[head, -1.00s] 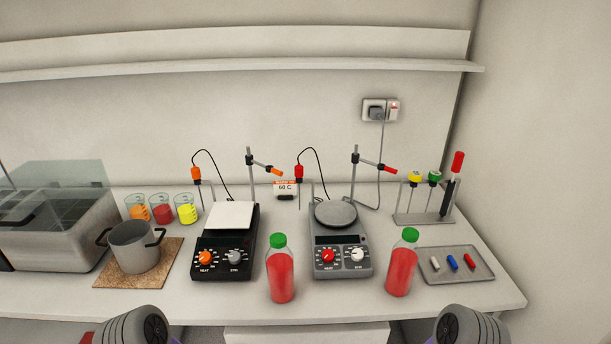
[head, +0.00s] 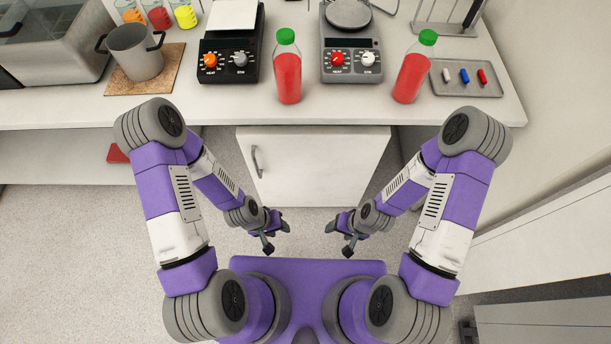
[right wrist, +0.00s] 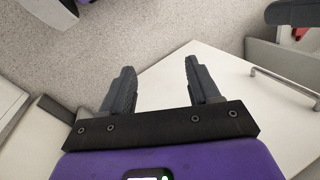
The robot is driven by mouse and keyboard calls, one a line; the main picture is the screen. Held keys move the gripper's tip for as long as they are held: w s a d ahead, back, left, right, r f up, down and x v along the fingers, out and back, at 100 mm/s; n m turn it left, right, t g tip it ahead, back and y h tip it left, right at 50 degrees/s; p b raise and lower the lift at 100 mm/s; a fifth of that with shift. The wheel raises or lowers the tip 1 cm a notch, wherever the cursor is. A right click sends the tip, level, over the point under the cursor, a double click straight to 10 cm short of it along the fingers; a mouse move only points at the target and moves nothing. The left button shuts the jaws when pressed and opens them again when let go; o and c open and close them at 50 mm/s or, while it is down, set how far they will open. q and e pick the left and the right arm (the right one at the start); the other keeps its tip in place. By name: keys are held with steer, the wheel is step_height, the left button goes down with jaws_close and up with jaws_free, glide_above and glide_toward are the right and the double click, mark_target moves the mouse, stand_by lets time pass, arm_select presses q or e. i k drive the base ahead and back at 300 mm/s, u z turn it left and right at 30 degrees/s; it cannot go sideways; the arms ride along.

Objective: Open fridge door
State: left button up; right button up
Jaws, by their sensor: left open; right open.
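A small white fridge (head: 318,170) stands on the floor under the bench. Its door is closed, with a grey vertical handle (head: 256,161) at the door's left edge in the head view. The door also shows in the right wrist view (right wrist: 225,72), with its handle (right wrist: 285,88) at the right. My left gripper (head: 277,234) is open and empty, below the handle in the picture and apart from it. My right gripper (head: 337,237) is open and empty in front of the door's right part; its fingers show in the right wrist view (right wrist: 160,88), touching nothing.
On the bench (head: 200,101) above stand two red bottles (head: 288,75) (head: 411,75), two hot plates (head: 228,65) (head: 351,60), a pot (head: 135,60) and a tray (head: 440,88). A red object (head: 117,153) lies left under the bench. The floor left of the fridge is mostly clear.

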mark_target(288, 165)
steer(key=k, duration=0.5)
steer(key=u, duration=2.1)
steer(key=i, duration=1.2)
steer(key=z, duration=2.1)
